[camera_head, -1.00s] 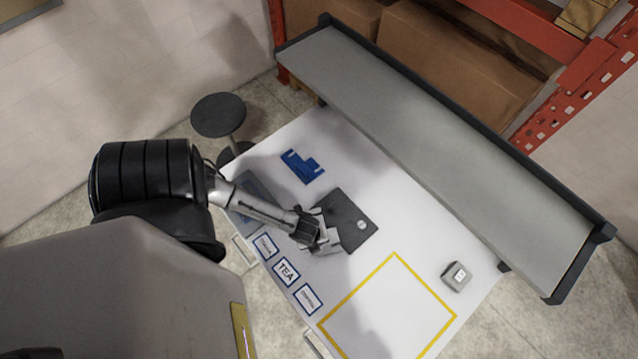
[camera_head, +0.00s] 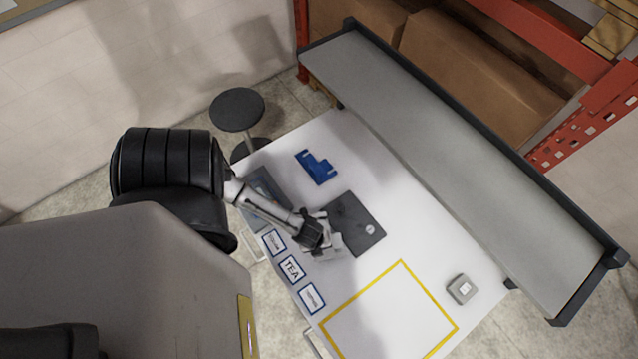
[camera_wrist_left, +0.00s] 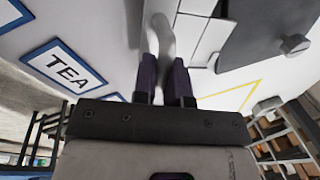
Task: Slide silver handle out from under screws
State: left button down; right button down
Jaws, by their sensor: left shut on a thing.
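A dark grey plate (camera_head: 345,212) lies on the white table, with a round screw head (camera_head: 370,230) near its right side. In the left wrist view the plate (camera_wrist_left: 262,40) is at the upper right, with a metal screw (camera_wrist_left: 294,44) standing out of it. My left gripper (camera_head: 328,246) is low over the table beside the plate's lower-left side. In the wrist view its two dark fingers (camera_wrist_left: 164,72) are shut on the silver handle (camera_wrist_left: 161,35), a pale smooth bar running up between them. The handle's far end is cut off in that view. My right gripper is not in view.
A blue bracket (camera_head: 318,167) lies behind the plate. Labels, one reading TEA (camera_head: 291,268), line the near edge. A yellow outlined square (camera_head: 402,262) is clear. A small grey box (camera_head: 461,289) sits at right. A long grey shelf (camera_head: 450,150) runs along the back.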

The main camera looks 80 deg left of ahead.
pick_arm(q)
jog(key=shift+r+p, duration=0.6)
jog(key=shift+r, duration=2.2)
